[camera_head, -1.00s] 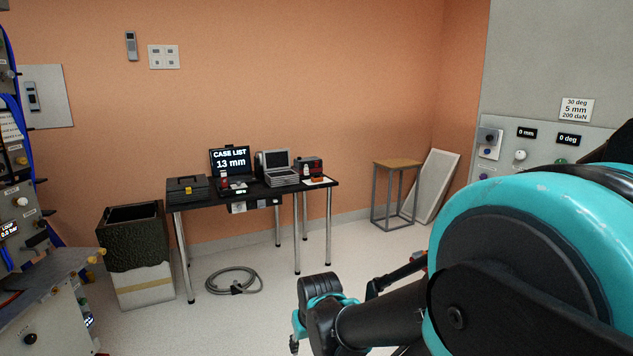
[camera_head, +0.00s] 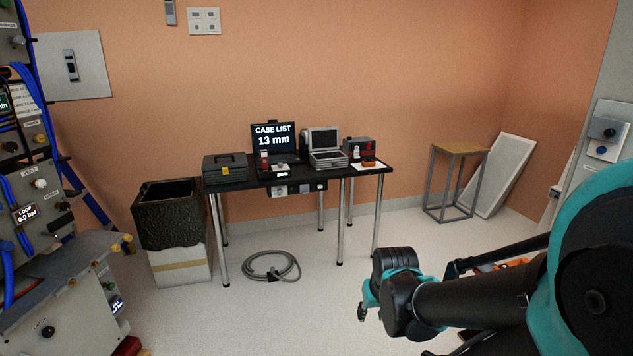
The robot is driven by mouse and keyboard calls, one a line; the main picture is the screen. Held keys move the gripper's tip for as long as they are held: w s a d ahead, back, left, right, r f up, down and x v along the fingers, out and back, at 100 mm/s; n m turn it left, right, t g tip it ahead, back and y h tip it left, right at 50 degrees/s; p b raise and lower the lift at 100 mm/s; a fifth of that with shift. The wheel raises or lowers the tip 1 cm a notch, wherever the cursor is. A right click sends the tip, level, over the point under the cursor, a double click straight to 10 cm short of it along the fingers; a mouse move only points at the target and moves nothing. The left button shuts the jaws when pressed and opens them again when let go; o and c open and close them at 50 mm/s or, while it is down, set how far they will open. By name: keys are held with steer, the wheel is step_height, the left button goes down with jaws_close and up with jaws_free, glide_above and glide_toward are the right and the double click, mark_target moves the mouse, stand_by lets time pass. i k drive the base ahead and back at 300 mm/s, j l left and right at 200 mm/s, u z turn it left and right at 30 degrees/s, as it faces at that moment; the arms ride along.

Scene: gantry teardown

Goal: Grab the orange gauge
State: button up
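A small orange object (camera_head: 369,162), which looks like the orange gauge, lies on a white sheet at the right end of the black table (camera_head: 300,180). It is too small for its details to be read. My arm crosses the lower right of the view, in front of and well apart from the table.
On the table stand a dark toolbox (camera_head: 225,167), a screen (camera_head: 273,137), a grey case (camera_head: 326,150) and a dark red box (camera_head: 358,149). A dark bin (camera_head: 168,220) stands left, a stool (camera_head: 456,152) right.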

mark_target(368, 164)
steer(key=i+u, duration=0.1)
steer(key=i, duration=0.85)
steer(key=i+l+u, duration=0.1)
steer(key=i, duration=0.9)
